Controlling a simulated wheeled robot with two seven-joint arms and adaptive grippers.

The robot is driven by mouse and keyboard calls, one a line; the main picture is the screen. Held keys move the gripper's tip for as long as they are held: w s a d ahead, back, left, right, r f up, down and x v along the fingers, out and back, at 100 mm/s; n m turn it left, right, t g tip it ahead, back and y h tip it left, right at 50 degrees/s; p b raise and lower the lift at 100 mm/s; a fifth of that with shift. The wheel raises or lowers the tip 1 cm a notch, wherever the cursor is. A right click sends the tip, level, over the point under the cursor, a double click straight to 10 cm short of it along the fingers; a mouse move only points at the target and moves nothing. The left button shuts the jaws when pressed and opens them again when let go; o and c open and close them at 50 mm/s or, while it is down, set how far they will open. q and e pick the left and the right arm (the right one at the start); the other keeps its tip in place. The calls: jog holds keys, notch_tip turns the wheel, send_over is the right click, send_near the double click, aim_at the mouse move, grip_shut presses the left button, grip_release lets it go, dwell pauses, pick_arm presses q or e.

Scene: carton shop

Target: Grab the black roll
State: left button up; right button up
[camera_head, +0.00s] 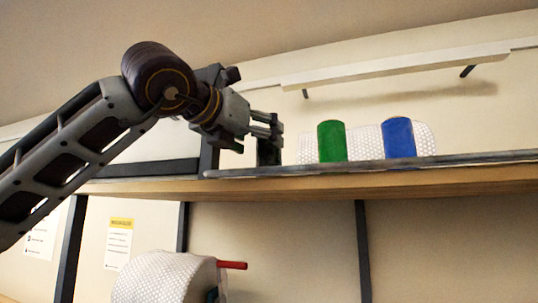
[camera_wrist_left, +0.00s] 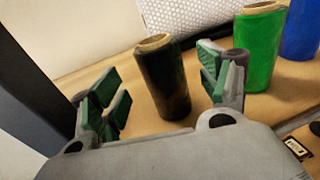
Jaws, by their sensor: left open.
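The black roll (camera_wrist_left: 166,84) stands upright on a wooden shelf in the left wrist view, with a tan core showing at its top. My left gripper (camera_wrist_left: 157,75) is open, with its green-padded fingers on either side of the roll. A gap shows between the roll and the fingers on both sides. In the head view my left gripper (camera_head: 265,128) is at the shelf, and the dark shape of the black roll (camera_head: 268,154) is partly hidden by the fingers. My right gripper is in neither view.
A green roll (camera_head: 331,141) and a blue roll (camera_head: 399,138) stand to the right on the shelf (camera_head: 300,187), before white bubble wrap (camera_head: 427,139). A metal rail (camera_head: 460,160) runs along the shelf's front edge. A dark post (camera_wrist_left: 35,70) is close on the left.

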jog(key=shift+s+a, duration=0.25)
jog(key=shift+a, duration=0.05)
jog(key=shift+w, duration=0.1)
